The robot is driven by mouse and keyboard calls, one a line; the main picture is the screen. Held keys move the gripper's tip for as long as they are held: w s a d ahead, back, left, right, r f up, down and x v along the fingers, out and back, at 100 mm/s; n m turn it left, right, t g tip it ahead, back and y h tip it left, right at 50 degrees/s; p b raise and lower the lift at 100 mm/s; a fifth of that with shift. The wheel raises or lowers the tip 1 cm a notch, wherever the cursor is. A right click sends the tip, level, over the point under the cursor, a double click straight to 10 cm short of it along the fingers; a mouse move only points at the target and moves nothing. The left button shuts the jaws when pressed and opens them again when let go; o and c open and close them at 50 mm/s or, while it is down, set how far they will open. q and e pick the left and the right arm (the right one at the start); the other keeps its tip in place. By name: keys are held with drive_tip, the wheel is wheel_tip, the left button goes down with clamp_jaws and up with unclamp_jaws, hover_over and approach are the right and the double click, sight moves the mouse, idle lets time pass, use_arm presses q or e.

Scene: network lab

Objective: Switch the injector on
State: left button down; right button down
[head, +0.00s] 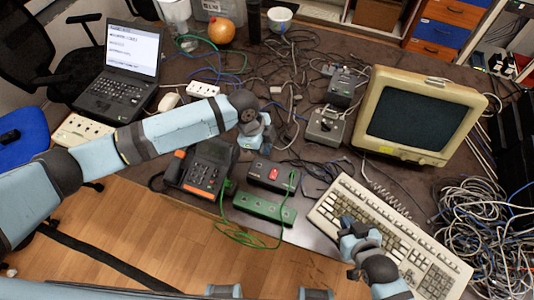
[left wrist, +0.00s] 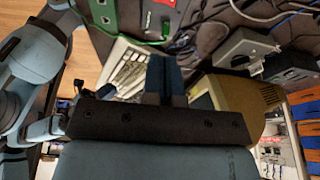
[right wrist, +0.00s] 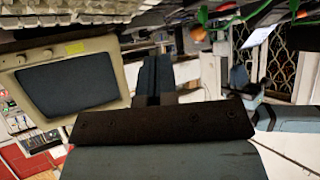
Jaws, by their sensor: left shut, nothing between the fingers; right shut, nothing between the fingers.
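A black box with a red switch (head: 271,174), which looks like the injector, lies on the dark table in the middle of the head view. Its red switch shows at the top edge of the left wrist view (left wrist: 168,3). Whether the switch is on or off cannot be told. My left gripper (head: 258,143) is shut and empty, above the table just behind the box, apart from it; its fingers also show in the left wrist view (left wrist: 163,76). My right gripper (head: 350,228) is shut and empty over the keyboard, right of and nearer than the box.
Grey boxes (head: 326,126) (head: 345,88), a CRT monitor (head: 418,115) and a beige keyboard (head: 390,238) are to the right. Loose cables cover the table behind.

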use_arm(q)
drive_tip(key=shift+r, duration=0.15)
use_arm(e)
drive_tip(key=shift+w+a+r, duration=0.1)
drive_tip(key=shift+r, duration=0.1)
